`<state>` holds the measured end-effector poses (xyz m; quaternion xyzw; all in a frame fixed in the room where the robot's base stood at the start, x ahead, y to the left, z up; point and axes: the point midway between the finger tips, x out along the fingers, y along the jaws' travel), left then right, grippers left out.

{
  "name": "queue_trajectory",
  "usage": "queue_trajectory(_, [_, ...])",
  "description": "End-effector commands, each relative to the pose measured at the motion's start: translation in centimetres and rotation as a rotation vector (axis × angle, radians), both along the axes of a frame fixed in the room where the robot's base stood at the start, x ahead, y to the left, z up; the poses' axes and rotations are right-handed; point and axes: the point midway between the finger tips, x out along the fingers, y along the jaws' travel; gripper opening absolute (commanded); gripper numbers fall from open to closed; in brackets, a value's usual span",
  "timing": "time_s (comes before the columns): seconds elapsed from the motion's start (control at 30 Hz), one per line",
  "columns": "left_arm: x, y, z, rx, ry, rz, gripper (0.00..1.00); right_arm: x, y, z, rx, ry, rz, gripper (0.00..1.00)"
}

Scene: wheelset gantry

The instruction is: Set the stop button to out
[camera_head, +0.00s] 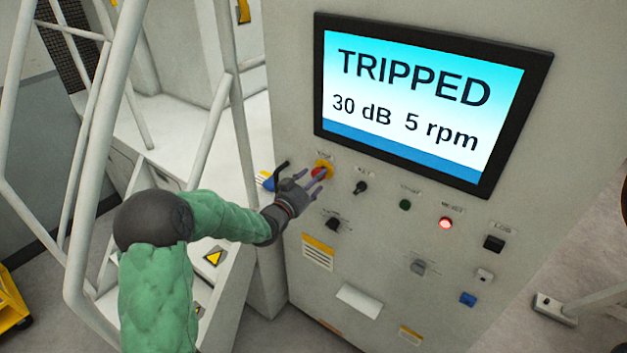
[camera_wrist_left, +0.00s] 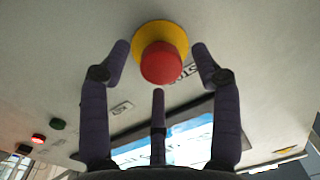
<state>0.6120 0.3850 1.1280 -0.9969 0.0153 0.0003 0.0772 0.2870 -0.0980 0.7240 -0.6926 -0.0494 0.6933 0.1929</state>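The stop button (camera_head: 318,172) is a red mushroom head on a yellow round base, at the upper left of the control panel below the screen. The wrist view shows its red head (camera_wrist_left: 161,63) standing proud of the yellow collar; whether it is latched in cannot be told. My left gripper (camera_head: 312,180) is at the button with its fingers spread. In the wrist view, the fingers of the left gripper (camera_wrist_left: 160,70) stand around the red head with visible gaps. My right gripper is not in view.
The screen (camera_head: 420,98) reads TRIPPED, 30 dB, 5 rpm. A black key switch (camera_head: 360,187), a green button (camera_head: 405,205) and a lit red reset button (camera_head: 446,223) sit to the right. More switches are lower. White frame tubes (camera_head: 100,150) stand left of the cabinet.

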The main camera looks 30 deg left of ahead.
Motion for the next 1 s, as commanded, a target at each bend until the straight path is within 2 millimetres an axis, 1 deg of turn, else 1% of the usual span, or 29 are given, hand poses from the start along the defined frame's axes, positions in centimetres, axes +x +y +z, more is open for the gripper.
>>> queue_trajectory(0.23, [0.0, 0.0, 0.1, 0.001, -0.002, 0.0, 0.64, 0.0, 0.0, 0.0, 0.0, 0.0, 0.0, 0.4])
queue_trajectory(0.37, [-0.8, 0.1, 0.1, 0.001, -0.001, 0.002, 0.64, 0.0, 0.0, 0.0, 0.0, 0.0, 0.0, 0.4])
queue_trajectory(0.47, [-2.2, 0.2, 0.1, 0.001, 0.0, 0.002, 0.64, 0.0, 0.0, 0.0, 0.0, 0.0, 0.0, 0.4])
queue_trajectory(0.8, [-8.8, 0.4, 0.1, 0.001, 0.0, 0.003, 0.64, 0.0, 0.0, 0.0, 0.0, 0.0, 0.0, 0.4])
queue_trajectory(0.9, [-10.3, 0.4, 0.0, 0.001, 0.0, 0.003, 0.64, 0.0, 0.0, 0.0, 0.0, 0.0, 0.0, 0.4])
queue_trajectory(1.0, [-11.3, 0.5, 0.1, 0.001, -0.001, 0.003, 0.64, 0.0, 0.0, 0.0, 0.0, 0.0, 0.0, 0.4])
